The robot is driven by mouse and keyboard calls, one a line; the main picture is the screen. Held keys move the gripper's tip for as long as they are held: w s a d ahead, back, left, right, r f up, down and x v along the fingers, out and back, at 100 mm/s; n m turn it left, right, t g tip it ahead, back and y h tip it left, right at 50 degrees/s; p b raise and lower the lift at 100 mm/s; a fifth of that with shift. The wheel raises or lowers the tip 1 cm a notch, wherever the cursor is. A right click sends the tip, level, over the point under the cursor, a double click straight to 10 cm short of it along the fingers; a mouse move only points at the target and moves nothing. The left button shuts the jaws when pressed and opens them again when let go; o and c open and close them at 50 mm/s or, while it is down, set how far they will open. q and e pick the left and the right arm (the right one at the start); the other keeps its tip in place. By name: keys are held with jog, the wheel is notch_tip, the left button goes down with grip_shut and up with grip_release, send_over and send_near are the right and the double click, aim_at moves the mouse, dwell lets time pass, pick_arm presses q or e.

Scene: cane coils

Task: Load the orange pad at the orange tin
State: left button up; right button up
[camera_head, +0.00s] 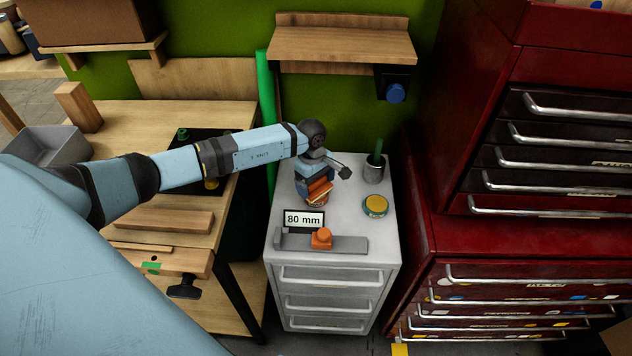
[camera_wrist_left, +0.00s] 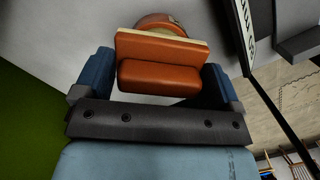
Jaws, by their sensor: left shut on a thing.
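My left gripper (camera_head: 318,187) is shut on the orange pad (camera_head: 320,192) above the white-topped cabinet. In the left wrist view the pad (camera_wrist_left: 158,78) sits between the two blue fingers (camera_wrist_left: 155,85), its orange grip toward me and a pale layer along its far edge. The orange tin (camera_head: 316,202) stands on the cabinet right under the pad, mostly hidden by pad and gripper. Its rounded rim (camera_wrist_left: 160,22) shows just beyond the pad in the left wrist view. I cannot tell whether pad and tin touch. My right gripper is not in view.
A yellow-lidded tin (camera_head: 375,205) stands to the right, with a dark grey cup (camera_head: 374,168) behind. In front are an "80 mm" sign (camera_head: 304,220) and a grey bar (camera_head: 350,244) with an orange block (camera_head: 321,239). A wooden shelf (camera_head: 342,45) hangs above.

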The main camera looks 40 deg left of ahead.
aim_at(318, 181)
pick_arm(q)
jog(key=shift+r+p, duration=1.55)
jog(key=shift+r, duration=1.8)
jog(key=shift+r, duration=0.1)
